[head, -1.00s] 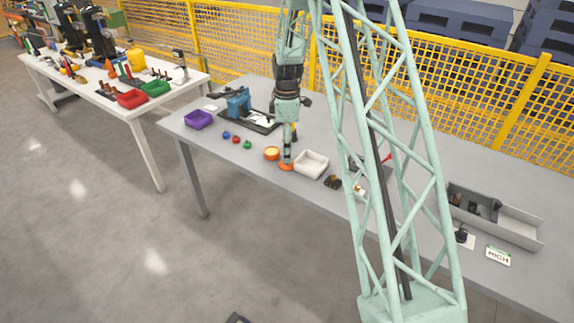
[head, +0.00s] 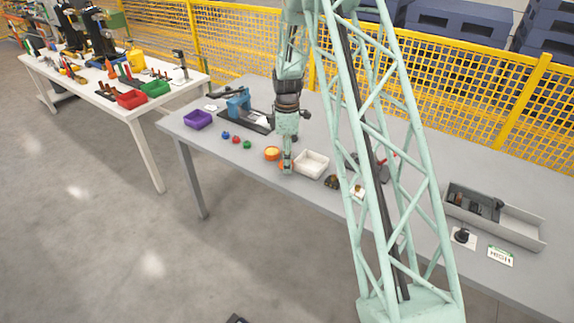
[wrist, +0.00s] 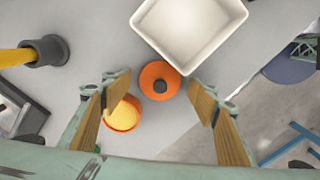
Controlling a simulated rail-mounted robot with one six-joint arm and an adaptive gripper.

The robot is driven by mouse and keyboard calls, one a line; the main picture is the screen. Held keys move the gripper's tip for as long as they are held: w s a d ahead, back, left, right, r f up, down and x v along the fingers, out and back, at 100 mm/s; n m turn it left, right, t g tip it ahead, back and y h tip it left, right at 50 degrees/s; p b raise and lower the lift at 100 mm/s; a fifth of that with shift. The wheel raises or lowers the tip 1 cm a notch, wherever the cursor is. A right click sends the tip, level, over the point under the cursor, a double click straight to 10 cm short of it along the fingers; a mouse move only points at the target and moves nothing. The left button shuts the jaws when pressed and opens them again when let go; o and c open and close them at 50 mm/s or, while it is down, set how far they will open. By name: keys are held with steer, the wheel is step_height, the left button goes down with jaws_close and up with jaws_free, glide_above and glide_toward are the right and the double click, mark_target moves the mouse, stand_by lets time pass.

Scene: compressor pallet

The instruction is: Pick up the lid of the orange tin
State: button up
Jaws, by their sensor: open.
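The orange lid (wrist: 153,72) is a round disc with a dark knob. In the wrist view it lies on the grey table between the fingers of my open gripper (wrist: 161,86). The fingers stand apart from it on both sides. The orange tin (wrist: 123,115) is open with a yellow inside and sits just beside the lid, near the left finger. In the head view the tin (head: 271,153) stands left of my gripper (head: 287,170), which hides most of the lid there. The height of my fingertips above the table is hard to tell.
A white tray (head: 311,164) stands close to the lid, on the right in the head view. Small blue, red and green balls (head: 236,140) lie to the left. A purple bin (head: 198,119) is farther left. The table's front edge is near the lid.

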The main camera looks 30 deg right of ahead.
steer(key=c, duration=0.8)
steer(key=shift+c, duration=0.2)
steer(key=shift+r, duration=0.15)
steer(key=shift+r+p, duration=2.2)
steer(key=shift+r, duration=2.65)
steer(key=shift+w, duration=0.15)
